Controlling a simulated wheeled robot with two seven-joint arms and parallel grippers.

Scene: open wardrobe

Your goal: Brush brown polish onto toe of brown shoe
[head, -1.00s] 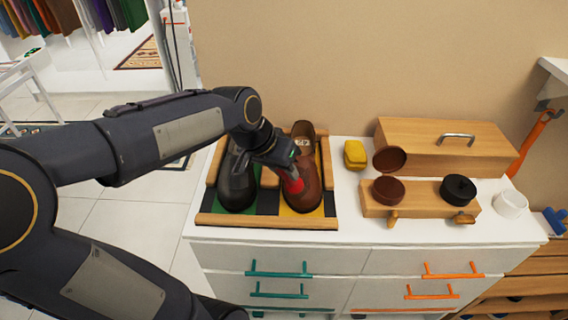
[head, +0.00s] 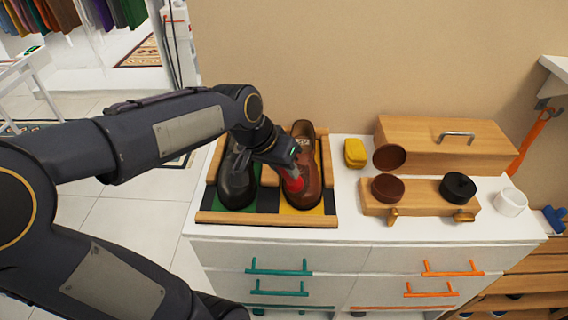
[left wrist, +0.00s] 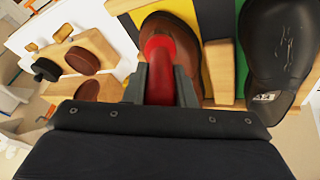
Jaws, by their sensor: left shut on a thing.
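The brown shoe (head: 312,190) stands on the yellow side of a wooden-framed tray (head: 265,219), toe toward the tray's front edge. My left gripper (head: 291,168) is above it, shut on a red brush (head: 293,186). The brush is over the toe area and appears to touch it, though the contact is partly hidden. In the left wrist view the red brush (left wrist: 162,70) sits between the two fingers, against the brown shoe (left wrist: 180,30). The open brown polish tin (head: 387,189) sits on a wooden stand to the right. My right gripper is not in view.
A black shoe (head: 238,188) stands left of the brown one. The wooden stand (head: 425,198) also holds a black tin (head: 458,187). A yellow sponge (head: 355,153), a wooden box (head: 440,150) and a white cup (head: 510,202) stand on the white dresser.

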